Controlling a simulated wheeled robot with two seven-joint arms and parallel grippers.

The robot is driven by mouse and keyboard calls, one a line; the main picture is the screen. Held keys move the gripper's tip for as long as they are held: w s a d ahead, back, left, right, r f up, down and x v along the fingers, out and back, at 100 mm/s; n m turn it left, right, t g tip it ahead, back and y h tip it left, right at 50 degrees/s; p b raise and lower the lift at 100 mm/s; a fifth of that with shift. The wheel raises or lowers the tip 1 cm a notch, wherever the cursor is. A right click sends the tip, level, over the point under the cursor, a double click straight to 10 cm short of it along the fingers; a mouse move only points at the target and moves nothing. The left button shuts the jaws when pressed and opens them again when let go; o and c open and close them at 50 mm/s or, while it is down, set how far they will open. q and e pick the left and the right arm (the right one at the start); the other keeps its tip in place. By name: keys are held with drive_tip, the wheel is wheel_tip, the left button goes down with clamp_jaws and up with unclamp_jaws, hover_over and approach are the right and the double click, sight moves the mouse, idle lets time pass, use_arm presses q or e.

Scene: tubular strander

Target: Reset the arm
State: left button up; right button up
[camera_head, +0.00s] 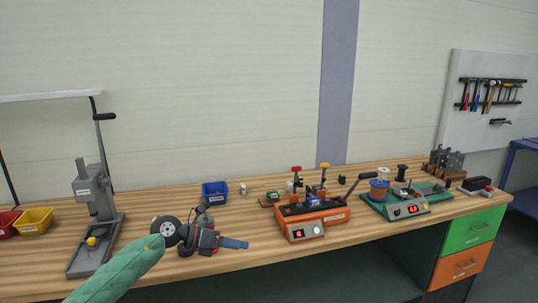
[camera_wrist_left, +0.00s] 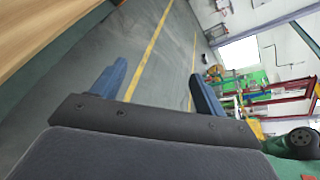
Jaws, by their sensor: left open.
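My left arm comes in from the lower left of the head view, over the front part of the wooden bench. My left gripper (camera_head: 240,243) has blue fingers that point right, near the bench's front edge. In the left wrist view my left gripper (camera_wrist_left: 158,82) has its two blue fingers wide apart, with nothing between them. Beyond them are grey floor and yellow lines. My right gripper is in neither view.
The bench (camera_head: 145,205) holds a grey press stand (camera_head: 92,205), yellow bin (camera_head: 34,220), blue bin (camera_head: 215,191), orange machine (camera_head: 312,217) and green machine (camera_head: 398,206). A small red and grey object (camera_head: 203,217) is partly hidden behind my gripper. A tool board (camera_head: 487,100) hangs right.

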use_arm(q)
drive_tip(key=s+a+f+n+t+y, duration=0.2)
drive_tip(key=a+f+n+t+y, duration=0.15)
drive_tip(key=f+n, duration=0.75)
drive_tip(key=s+a+f+n+t+y, duration=0.25)
drive_tip(key=f+n+t+y, duration=0.25)
drive_tip(key=f+n, duration=0.6)
drive_tip(key=s+a+f+n+t+y, duration=0.2)
drive_tip(key=s+f+n+t+y, duration=0.15)
drive_tip(key=f+n, duration=0.8)
drive_tip(key=s+a+f+n+g+y, duration=0.15)
drive_tip(key=s+f+n+g, duration=0.45)
drive_tip(key=s+f, duration=1.15)
drive_tip(key=s+d+f+n+g, duration=0.1)
drive_tip(key=s+f+g, duration=0.2)
drive_tip(key=s, duration=0.6)
drive_tip(key=s+d+f+n+g, duration=0.1)
drive_tip(key=s+f+g, duration=0.3)
drive_tip(key=s, duration=0.6)
wheel_tip(320, 180, down, 2)
drive_tip(key=shift+s+d, duration=0.25)
drive_tip(key=shift+d, duration=0.1)
